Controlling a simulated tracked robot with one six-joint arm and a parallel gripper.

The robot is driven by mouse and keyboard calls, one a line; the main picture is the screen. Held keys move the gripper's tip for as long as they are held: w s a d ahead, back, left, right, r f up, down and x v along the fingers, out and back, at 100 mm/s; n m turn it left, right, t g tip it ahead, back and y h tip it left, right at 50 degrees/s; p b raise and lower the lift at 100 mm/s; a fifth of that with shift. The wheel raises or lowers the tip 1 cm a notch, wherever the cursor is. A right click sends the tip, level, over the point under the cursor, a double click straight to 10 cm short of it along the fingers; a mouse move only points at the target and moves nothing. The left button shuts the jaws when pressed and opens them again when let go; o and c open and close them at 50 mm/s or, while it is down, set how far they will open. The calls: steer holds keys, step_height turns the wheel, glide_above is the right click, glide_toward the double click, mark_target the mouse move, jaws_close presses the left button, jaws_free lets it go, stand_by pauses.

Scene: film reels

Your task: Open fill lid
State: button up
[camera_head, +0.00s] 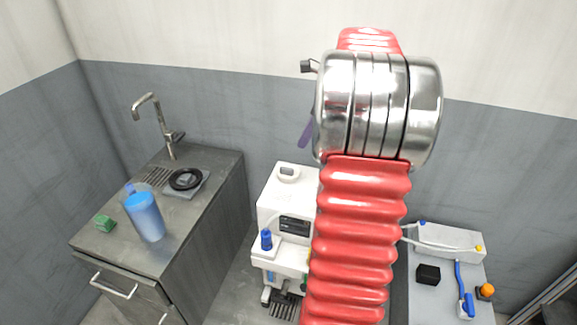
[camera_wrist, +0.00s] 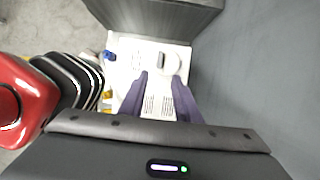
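The white machine (camera_head: 270,212) stands on the floor against the back wall, its right side hidden behind my arm. On its top is a round white lid with a raised grip (camera_head: 288,174), which looks closed. The lid also shows in the wrist view (camera_wrist: 170,64), just beyond my fingertips and slightly right of centre. My gripper (camera_wrist: 159,78) has two purple fingers spread apart with nothing between them, above the machine's vented top. In the head view only part of one purple finger (camera_head: 307,133) shows beside my arm. The height of the fingertips above the lid is hard to judge.
A blue knob (camera_head: 266,238) is on the machine's front. A grey unit (camera_head: 440,295) with tubes stands right.

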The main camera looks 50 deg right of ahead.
mark_target(287, 168)
steer(key=x, duration=1.3)
steer(key=shift+w+f, duration=0.1)
steer(key=shift+f, duration=0.05)
jaws_close()
steer(key=shift+a, duration=0.1)
